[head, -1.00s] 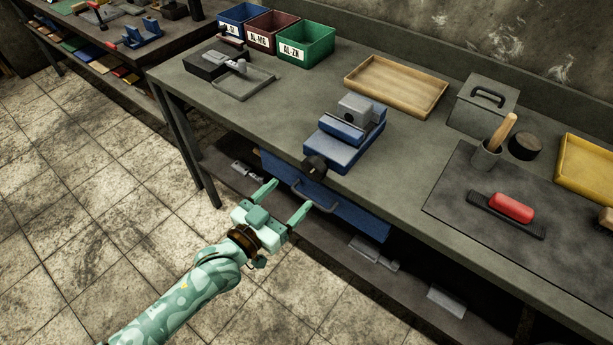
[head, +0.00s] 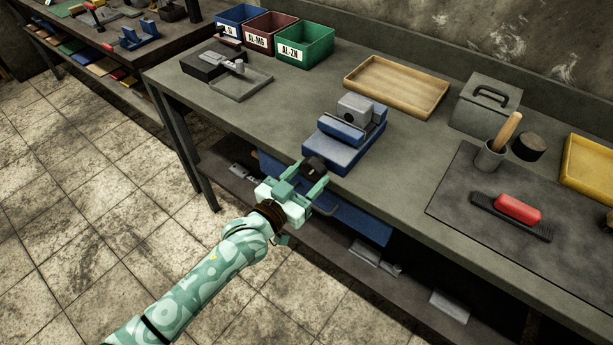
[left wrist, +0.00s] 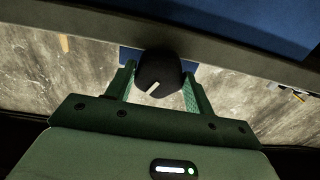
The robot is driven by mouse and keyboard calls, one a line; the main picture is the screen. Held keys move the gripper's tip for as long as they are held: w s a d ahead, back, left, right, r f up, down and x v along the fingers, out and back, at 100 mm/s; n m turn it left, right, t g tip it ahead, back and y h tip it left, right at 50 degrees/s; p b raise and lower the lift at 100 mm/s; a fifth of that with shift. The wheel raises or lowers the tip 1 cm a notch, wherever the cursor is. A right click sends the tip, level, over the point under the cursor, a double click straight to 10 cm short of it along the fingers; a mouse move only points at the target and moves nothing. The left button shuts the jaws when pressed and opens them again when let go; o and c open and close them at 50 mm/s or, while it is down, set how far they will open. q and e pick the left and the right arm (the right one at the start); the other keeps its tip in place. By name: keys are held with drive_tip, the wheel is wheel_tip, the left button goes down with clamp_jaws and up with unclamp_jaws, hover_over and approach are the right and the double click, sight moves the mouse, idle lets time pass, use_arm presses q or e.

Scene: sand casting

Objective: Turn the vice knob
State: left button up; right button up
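The blue and grey vice (head: 345,137) sits at the front edge of the workbench. Its black knob (head: 313,167) sticks out over the front edge. My left gripper (head: 312,174) is at the knob, with one finger on each side of it. In the left wrist view the black knob (left wrist: 158,72), with a pale mark on its face, stands between the two green fingers (left wrist: 157,85). The fingers look apart, with a narrow gap at the left finger; the right finger is close to the knob, and contact there is unclear. My right gripper is in neither view.
A blue drawer (head: 350,215) with a handle is under the benchtop, just below my left gripper. A wooden tray (head: 395,87), a grey lidded box (head: 483,105) and a red-handled brush (head: 517,208) are on the bench.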

use_arm(q)
drive_tip(key=n+p, duration=0.2)
drive_tip(key=n, duration=0.1)
drive_tip(key=shift+r, duration=0.25)
drive_tip(key=n, duration=0.2)
drive_tip(key=shift+f+n+p, duration=0.2)
drive_tip(key=shift+n+p, duration=0.1)
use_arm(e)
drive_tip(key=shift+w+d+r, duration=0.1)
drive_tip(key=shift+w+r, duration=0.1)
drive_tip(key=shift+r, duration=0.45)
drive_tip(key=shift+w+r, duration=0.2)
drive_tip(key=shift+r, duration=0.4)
use_arm(q)
drive_tip(key=o, duration=1)
drive_tip(key=shift+s, duration=0.1)
drive_tip(key=p+v, duration=0.3)
drive_tip(key=v, duration=1.3)
drive_tip(key=shift+s, duration=0.1)
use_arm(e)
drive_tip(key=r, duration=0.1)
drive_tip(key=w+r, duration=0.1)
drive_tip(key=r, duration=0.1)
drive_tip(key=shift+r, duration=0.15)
